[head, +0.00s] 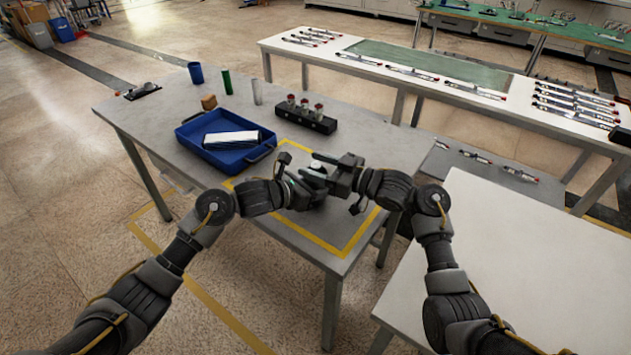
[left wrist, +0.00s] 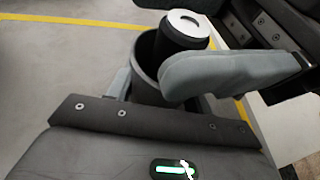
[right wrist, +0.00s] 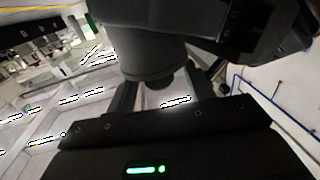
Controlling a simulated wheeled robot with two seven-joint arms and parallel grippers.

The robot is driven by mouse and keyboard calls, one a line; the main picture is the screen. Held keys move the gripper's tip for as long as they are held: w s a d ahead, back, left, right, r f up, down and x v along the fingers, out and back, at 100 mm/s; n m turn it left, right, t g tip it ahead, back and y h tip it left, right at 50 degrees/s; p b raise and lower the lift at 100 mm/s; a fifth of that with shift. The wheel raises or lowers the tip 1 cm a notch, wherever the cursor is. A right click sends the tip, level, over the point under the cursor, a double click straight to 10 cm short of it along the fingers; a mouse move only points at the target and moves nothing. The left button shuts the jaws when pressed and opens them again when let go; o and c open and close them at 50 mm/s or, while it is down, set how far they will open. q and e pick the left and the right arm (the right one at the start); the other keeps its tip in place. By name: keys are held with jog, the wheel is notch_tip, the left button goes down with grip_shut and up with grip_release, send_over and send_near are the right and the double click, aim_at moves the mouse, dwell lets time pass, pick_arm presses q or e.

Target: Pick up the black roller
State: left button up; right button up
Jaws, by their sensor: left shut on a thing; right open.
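The black roller (left wrist: 186,28) shows in the left wrist view as a dark cylinder with a pale ring on its end, above a wider dark drum. My left gripper (head: 303,186) is shut on it, with its grey fingers on either side. In the head view only the roller's pale end (head: 317,168) shows clearly between my two grippers. My right gripper (head: 338,172) is open and close to the roller from the right. In the right wrist view the dark drum (right wrist: 150,58) stands near the open fingers; whether they touch it I cannot tell.
A blue tray (head: 190,141) with a white-topped block lies behind my left gripper. A black holder (head: 303,120) with red-topped pieces, a blue cup (head: 196,73) and a green cylinder (head: 227,82) stand farther back. A yellow outline (head: 335,250) marks the table below. A white table (head: 500,270) is at right.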

jog(key=shift+a, duration=0.1)
grip_shut()
jog(key=shift+w, duration=0.1)
dwell(0.4)
notch_tip(320, 180, up, 18)
dwell(0.4)
pick_arm(q)
jog(key=o, duration=1)
jog(key=shift+o, duration=0.2)
